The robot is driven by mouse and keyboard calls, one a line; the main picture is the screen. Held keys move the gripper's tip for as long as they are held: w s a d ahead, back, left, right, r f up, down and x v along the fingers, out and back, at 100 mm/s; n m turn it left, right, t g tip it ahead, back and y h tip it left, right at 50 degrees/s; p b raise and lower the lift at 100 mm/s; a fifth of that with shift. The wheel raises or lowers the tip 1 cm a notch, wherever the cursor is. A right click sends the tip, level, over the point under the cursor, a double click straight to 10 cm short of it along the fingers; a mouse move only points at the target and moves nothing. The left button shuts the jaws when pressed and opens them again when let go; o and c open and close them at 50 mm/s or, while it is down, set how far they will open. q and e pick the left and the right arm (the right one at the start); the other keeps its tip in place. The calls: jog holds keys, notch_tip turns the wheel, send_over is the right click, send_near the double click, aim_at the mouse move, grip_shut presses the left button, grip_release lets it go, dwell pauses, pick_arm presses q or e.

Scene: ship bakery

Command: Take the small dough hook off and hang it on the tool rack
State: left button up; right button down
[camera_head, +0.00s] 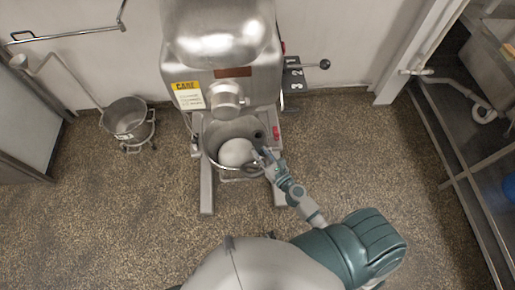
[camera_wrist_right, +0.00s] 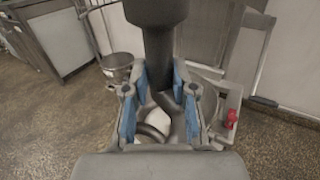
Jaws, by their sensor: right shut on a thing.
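The mixer (camera_head: 222,92) stands at top centre in the head view, with its bowl (camera_head: 212,143) below the head. Pale dough (camera_head: 237,152) lies in the bowl. My right gripper (camera_head: 262,157) is at the bowl's right side. In the right wrist view its blue-padded fingers (camera_wrist_right: 160,85) are closed around the grey dough hook (camera_wrist_right: 172,103), just below the mixer's dark vertical shaft (camera_wrist_right: 157,40). The hook's curved end hangs below the fingers; whether it is still joined to the shaft I cannot tell. A metal wall rail (camera_head: 75,36) at upper left may be the tool rack. My left gripper is out of view.
A second metal bowl (camera_head: 125,117) on a wheeled stand is on the floor at left. A lever with a black knob (camera_head: 324,64) sticks out right of the mixer. Metal shelving (camera_head: 470,150) lines the right side. The speckled floor is mostly clear.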

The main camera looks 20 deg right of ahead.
jog(key=shift+b+v, duration=0.35)
jog(key=shift+v, duration=0.75)
jog(key=shift+b+v, duration=0.5)
jog(key=shift+v, duration=0.6)
jog(key=shift+s+d+b, duration=0.15)
jog(key=shift+s+b, duration=0.2)
jog(key=shift+s, duration=0.3)
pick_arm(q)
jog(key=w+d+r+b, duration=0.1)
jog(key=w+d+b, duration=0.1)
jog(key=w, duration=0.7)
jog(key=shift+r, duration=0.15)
pick_arm(e)
jog(key=shift+v, duration=1.9)
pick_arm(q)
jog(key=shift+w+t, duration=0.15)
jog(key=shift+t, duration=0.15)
pick_arm(e)
jog(key=shift+s+r, duration=0.1)
